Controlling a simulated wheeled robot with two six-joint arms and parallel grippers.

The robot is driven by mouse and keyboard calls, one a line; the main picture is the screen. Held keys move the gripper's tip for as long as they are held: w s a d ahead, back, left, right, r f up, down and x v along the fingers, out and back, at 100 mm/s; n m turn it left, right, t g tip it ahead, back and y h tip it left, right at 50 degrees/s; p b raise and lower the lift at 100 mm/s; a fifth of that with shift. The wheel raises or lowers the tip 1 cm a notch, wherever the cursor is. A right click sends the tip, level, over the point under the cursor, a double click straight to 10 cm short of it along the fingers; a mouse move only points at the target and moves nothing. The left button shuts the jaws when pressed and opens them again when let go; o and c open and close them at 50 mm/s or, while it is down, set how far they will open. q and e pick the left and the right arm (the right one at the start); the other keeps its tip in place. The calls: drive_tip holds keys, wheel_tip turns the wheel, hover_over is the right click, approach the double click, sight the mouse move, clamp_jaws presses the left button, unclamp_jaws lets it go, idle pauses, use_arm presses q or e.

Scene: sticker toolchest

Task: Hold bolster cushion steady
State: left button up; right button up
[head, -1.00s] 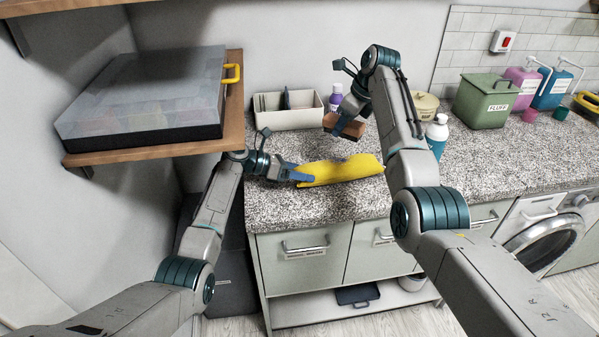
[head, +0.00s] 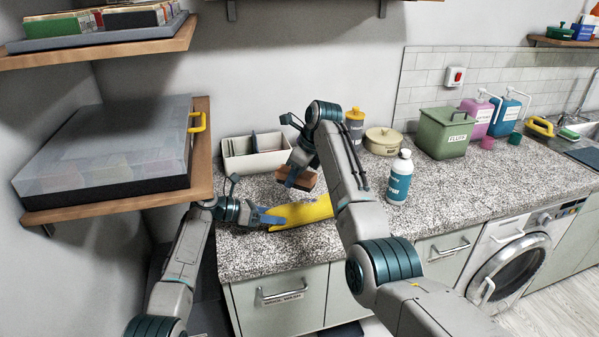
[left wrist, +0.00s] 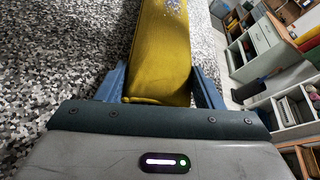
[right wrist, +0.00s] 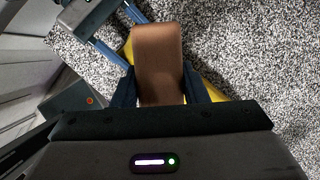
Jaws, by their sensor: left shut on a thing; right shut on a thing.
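The yellow bolster cushion (head: 288,217) lies on the speckled worktop near its front edge. My left gripper (head: 266,218) is shut on its left end; the left wrist view shows the cushion (left wrist: 160,55) between the two blue fingers (left wrist: 160,92). My right gripper (head: 298,180) is shut on a brown block (head: 292,182) and holds it just above or behind the cushion. In the right wrist view the brown block (right wrist: 158,65) covers much of the cushion (right wrist: 222,88). I cannot tell whether the block touches the cushion.
A cream divided bin (head: 262,160) stands behind the cushion. A white-capped teal bottle (head: 399,180), a round lidded tin (head: 383,141) and a green FLUFF box (head: 444,132) stand to the right. A shelf with a clear-lidded case (head: 110,150) is at the left.

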sight(321, 197)
use_arm(q)
drive_tip(key=shift+d, duration=0.1)
use_arm(e)
drive_tip(key=shift+d+f, duration=0.1)
drive_tip(key=shift+f, duration=2.65)
drive_tip(key=shift+w+d+f, duration=0.15)
drive_tip(key=shift+d+f, duration=0.15)
drive_tip(key=shift+f, duration=0.4)
drive_tip(key=shift+c, duration=0.3)
drive_tip(key=shift+w+d+f, duration=0.15)
drive_tip(key=shift+d, duration=0.15)
drive_tip(key=shift+w+d, duration=0.5)
drive_tip(key=shift+d, duration=0.65)
drive_tip(key=shift+w+d, duration=0.45)
drive_tip(key=shift+d, duration=0.75)
drive_tip(key=shift+w+d, duration=0.5)
drive_tip(key=shift+d, duration=0.65)
drive_tip(key=s+a, duration=0.1)
drive_tip(key=a, duration=0.1)
drive_tip(key=s+a, duration=0.1)
drive_tip(key=a, duration=0.2)
drive_tip(key=s+a, duration=0.1)
drive_tip(key=a, duration=0.2)
drive_tip(key=shift+s+a, duration=0.1)
drive_tip(key=shift+s, duration=0.15)
wheel_tip(321, 197, up, 2)
drive_tip(key=shift+a+r, duration=0.1)
drive_tip(key=shift+r, duration=3.1)
